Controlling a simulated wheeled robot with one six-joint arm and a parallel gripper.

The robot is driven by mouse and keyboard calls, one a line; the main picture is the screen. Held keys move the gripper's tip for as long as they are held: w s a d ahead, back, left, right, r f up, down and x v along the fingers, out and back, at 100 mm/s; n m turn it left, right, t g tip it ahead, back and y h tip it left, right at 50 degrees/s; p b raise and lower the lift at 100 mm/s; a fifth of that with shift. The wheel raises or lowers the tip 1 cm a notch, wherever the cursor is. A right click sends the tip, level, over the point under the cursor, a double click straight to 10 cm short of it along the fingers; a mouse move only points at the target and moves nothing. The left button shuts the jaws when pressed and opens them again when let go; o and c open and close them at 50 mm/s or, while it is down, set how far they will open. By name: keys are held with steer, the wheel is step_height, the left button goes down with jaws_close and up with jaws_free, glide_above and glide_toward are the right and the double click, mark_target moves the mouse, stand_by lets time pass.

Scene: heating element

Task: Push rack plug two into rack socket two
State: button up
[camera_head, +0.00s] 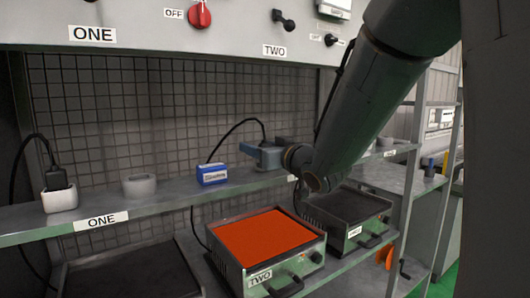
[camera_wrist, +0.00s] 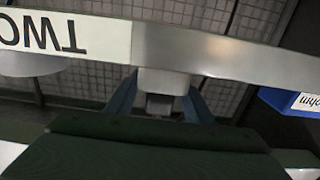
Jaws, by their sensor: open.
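My gripper (camera_head: 262,155) is at the shelf, right of the blue box, its blue fingers pointing left. In the wrist view its open fingers (camera_wrist: 160,108) stand either side of a pale grey block (camera_wrist: 163,82), which looks like rack socket two. A small dark part (camera_wrist: 158,104) shows between the fingers and may be rack plug two; I cannot tell how deep it sits. In the head view a black cable (camera_head: 233,131) arches to just behind the gripper, which hides the plug and socket. The heater marked TWO (camera_head: 262,236) glows orange below the shelf.
The blue box (camera_head: 212,174) stands on the shelf left of my gripper; it also shows in the wrist view (camera_wrist: 290,104). A grey round object (camera_head: 139,185) and a white socket (camera_head: 59,200) holding a black plug (camera_head: 56,178) are further left.

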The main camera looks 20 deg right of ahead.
steer(key=shift+w+a, duration=0.1)
steer(key=shift+w, duration=0.1)
steer(key=c, duration=1.1)
step_height(320, 180, up, 10)
steer(key=shift+c, duration=0.2)
steer(key=w+d+p, duration=0.4)
steer(key=d+p, duration=0.6)
steer(key=d, duration=0.3)
steer(key=shift+w+d, duration=0.15)
steer(key=shift+d, duration=0.05)
steer(key=shift+r, duration=0.1)
